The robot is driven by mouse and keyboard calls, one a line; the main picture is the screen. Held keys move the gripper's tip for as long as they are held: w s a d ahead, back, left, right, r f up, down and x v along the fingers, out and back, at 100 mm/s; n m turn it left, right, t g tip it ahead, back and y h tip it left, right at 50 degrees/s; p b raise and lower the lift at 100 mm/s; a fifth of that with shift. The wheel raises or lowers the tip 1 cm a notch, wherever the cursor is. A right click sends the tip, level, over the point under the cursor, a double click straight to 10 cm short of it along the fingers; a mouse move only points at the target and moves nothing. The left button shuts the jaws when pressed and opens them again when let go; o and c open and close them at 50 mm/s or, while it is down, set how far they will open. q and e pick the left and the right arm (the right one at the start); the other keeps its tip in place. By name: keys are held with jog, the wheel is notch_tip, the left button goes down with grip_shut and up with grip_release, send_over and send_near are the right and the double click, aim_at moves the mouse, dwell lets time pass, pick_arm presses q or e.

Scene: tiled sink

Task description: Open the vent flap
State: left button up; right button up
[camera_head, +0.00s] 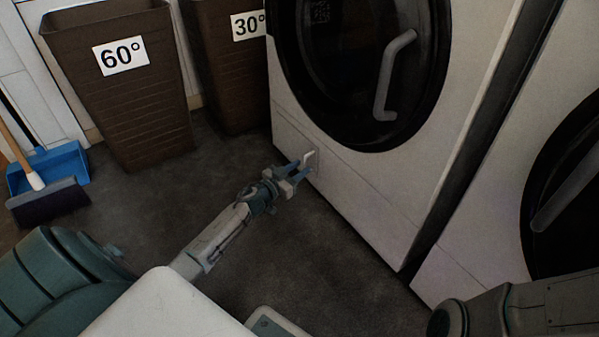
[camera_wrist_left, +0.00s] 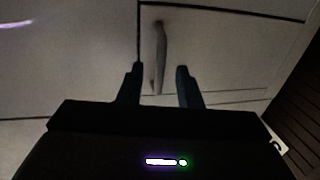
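The vent flap (camera_head: 305,167) is a small panel low on the front of the washing machine, with a short light handle (camera_head: 310,158) standing out from it. In the left wrist view the flap (camera_wrist_left: 215,45) fills the upper middle, and its handle (camera_wrist_left: 160,55) stands upright. The flap looks shut. My left gripper (camera_head: 299,168) is at the handle, its fingers apart. In the left wrist view the handle's lower end lies between the two fingertips, with gaps on both sides. My right arm shows at the lower right of the head view, but its gripper is out of view.
The washing machine (camera_head: 345,195) has a round dark door with a grey handle (camera_head: 388,80) above the flap. A second machine (camera_head: 490,230) stands at right. Two brown baskets (camera_head: 135,105), (camera_head: 228,90) and a blue dustpan (camera_head: 62,165) with a broom are at left. Dark floor (camera_head: 330,270) is clear between.

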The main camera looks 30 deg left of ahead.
pick_arm(q)
jog(key=shift+w+d, duration=0.1)
jog(key=shift+w, duration=0.15)
grip_shut()
jog(key=shift+s, duration=0.1)
